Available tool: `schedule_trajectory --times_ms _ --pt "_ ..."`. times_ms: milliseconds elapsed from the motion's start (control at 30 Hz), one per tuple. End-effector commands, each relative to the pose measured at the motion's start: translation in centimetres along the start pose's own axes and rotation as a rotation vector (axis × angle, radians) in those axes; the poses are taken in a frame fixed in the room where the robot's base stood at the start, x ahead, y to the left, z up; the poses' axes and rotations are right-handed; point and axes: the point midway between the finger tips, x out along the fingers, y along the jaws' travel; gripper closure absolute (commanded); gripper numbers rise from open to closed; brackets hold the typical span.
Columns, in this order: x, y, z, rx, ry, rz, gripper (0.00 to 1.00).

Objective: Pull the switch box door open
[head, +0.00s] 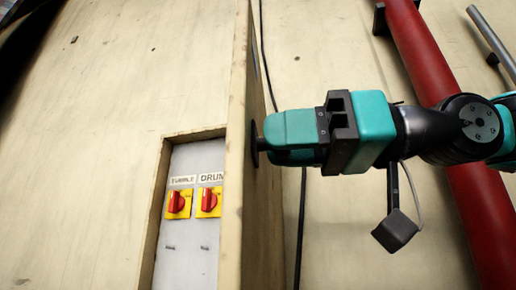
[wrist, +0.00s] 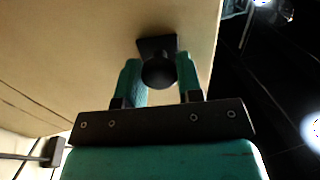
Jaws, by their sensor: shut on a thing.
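The switch box door (head: 250,150) stands swung out, seen nearly edge-on in the head view, with the box opening to its left. Inside are two red rotary switches on yellow plates, under the labels TUMBLE (head: 178,203) and DRUM (head: 208,201). My gripper (head: 262,143) is at the right face of the door. In the wrist view the gripper (wrist: 159,75) has its teal fingers on either side of a round black knob (wrist: 159,71) on a square black base on the door (wrist: 90,45). It is shut on this knob.
A thick red pipe (head: 445,130) runs down the wall at the right, behind my arm, with a thin metal pipe (head: 490,38) beside it. A black cable (head: 267,60) hangs down the wall just right of the door. The wooden panel (head: 80,150) at left is bare.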

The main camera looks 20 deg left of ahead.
Motion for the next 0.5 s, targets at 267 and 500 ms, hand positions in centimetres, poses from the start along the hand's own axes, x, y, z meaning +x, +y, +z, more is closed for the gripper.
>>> schedule_trajectory --times_ms 267,500 --pt "0.73 -0.04 -0.21 0.001 0.005 -0.008 1.00" --pt "0.84 -0.13 -0.11 0.001 0.002 -0.013 0.42"
